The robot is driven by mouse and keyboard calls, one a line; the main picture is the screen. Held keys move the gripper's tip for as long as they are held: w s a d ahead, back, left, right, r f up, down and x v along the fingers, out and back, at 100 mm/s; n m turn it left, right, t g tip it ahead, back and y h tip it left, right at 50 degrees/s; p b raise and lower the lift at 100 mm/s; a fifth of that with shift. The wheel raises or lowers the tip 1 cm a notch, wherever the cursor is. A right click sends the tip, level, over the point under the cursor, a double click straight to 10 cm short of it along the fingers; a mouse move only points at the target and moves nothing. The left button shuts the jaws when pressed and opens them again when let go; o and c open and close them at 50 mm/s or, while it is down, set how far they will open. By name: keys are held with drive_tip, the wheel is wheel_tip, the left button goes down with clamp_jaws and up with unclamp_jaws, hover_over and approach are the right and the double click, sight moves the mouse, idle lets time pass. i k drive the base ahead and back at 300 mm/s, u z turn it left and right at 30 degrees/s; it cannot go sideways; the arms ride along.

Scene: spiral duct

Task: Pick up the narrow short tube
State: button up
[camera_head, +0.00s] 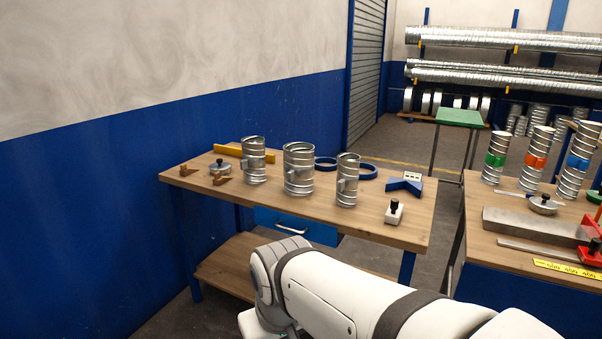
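Three upright metal tubes stand on the left wooden table (400,232): a narrow one at left (255,172), a wider one in the middle (298,183), and a narrow one at right (348,190). Each seems to have a small side stub. The green-banded one looks shortest of these. I cannot tell for sure which tube is the narrow short one. My arm crosses the lower front; its gripper fingers are out of view.
A long metal piece (530,226) and red clamp parts lie on the right table. A floor gap separates the tables.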

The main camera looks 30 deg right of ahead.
sight(348, 163)
drive_tip(key=z, duration=0.75)
drive_tip(key=i, duration=1.15)
drive_tip(key=z, duration=0.5)
drive_tip(key=i, duration=0.5)
drive_tip(key=u, duration=0.05)
